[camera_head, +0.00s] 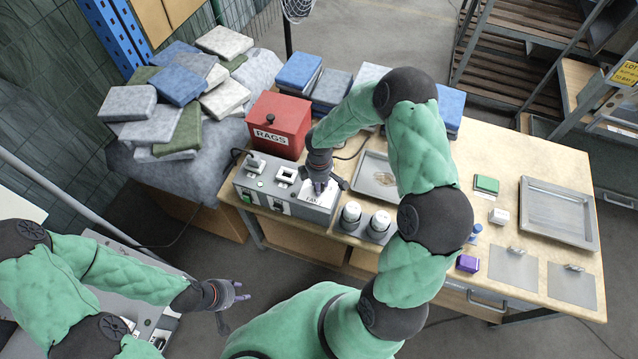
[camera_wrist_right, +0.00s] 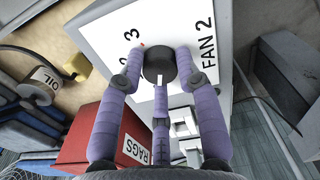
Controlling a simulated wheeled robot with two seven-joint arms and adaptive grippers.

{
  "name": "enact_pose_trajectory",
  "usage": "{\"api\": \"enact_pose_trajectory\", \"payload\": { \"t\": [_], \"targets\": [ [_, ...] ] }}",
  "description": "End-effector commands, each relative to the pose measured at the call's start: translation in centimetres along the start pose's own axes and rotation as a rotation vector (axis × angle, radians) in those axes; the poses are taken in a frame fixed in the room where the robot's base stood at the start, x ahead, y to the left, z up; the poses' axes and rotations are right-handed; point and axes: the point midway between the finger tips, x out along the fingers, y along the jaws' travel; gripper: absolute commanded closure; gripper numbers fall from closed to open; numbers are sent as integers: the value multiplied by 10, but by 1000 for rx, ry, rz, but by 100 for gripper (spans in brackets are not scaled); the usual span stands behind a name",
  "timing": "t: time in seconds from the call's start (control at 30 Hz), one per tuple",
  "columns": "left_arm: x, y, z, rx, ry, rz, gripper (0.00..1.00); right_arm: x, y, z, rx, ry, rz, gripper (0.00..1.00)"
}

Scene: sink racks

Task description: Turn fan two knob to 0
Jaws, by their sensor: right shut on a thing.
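The fan two knob (camera_wrist_right: 158,64) is a round black knob on a white plate labelled "FAN 2" (camera_wrist_right: 206,40). A white mark shows on its lower edge in the wrist view. The numbers 3 and 2 show to its upper left; I see no 0, and part of the dial is behind my fingers. My right gripper (camera_wrist_right: 159,68) has its purple fingers closed around the knob. In the head view my right gripper (camera_head: 320,189) is at the right end of the grey control box (camera_head: 290,203) and hides the knob. My left gripper (camera_head: 234,300) is open and empty at lower left.
A red RAGS box (camera_head: 280,124) stands just behind the control box. Two white-topped jars (camera_head: 365,220) stand right of it. Folded cloths (camera_head: 178,92) are piled at left. A metal tray (camera_head: 560,212) lies on the table's right side.

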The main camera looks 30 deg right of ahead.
Motion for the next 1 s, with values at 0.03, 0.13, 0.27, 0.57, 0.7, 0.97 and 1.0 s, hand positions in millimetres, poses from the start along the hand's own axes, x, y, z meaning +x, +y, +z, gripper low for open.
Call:
{"api": "enact_pose_trajectory", "payload": {
  "t": [0.03, 0.13, 0.27, 0.57, 0.7, 0.97, 1.0],
  "targets": [
    [0, 0, 0, 0, 0, 0, 60, 3, -4, 3, -2, -7, -9, 98],
    [0, 0, 0, 0, 0, 0, 60, 3, -4, 3, -2, -7, -9, 98],
    [0, 0, 0, 0, 0, 0, 60, 3, -4, 3, -1, -8, -9, 63],
    [0, 0, 0, 0, 0, 0, 60, 1, -2, 1, 0, -3, -4, 42],
    [0, 0, 0, 0, 0, 0, 60, -1, -1, 1, 0, -2, -2, 42],
    [0, 0, 0, 0, 0, 0, 60, -34, 0, 0, 1, 0, 2, 42],
    [0, 0, 0, 0, 0, 0, 60, -42, 1, 0, 2, 0, 3, 42]
  ]
}}
